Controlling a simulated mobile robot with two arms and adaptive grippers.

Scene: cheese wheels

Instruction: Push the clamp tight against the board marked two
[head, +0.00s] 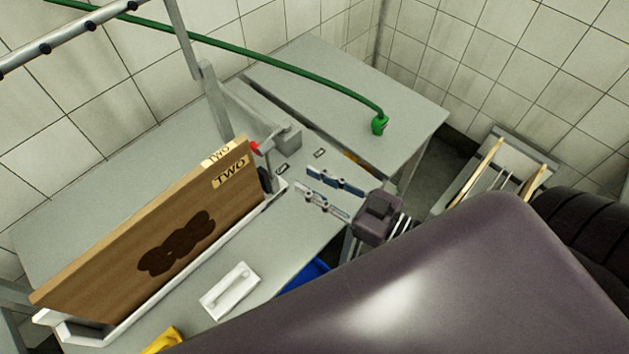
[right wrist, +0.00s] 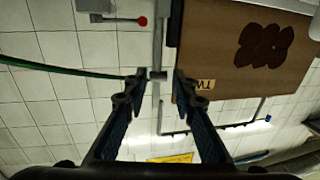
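The board marked two (head: 150,225) is a large wooden panel with a dark stain, standing on edge in a white rail; it shows in the right wrist view too (right wrist: 235,50). The clamp (head: 268,165) is a grey and dark fitting with a red knob (head: 255,148), at the board's right end. The red knob also shows in the right wrist view (right wrist: 143,21). I cannot tell whether the clamp touches the board. My right gripper (head: 304,181) is open and empty, right of the clamp, its fingers pointing towards it. My left gripper is not in view.
A white handled plate (head: 230,290) lies on the grey bench in front of the board. A green hose (head: 300,72) hangs over the bench at the back. A rack with boards (head: 500,170) stands at the right. Yellow and blue items show at the front edge.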

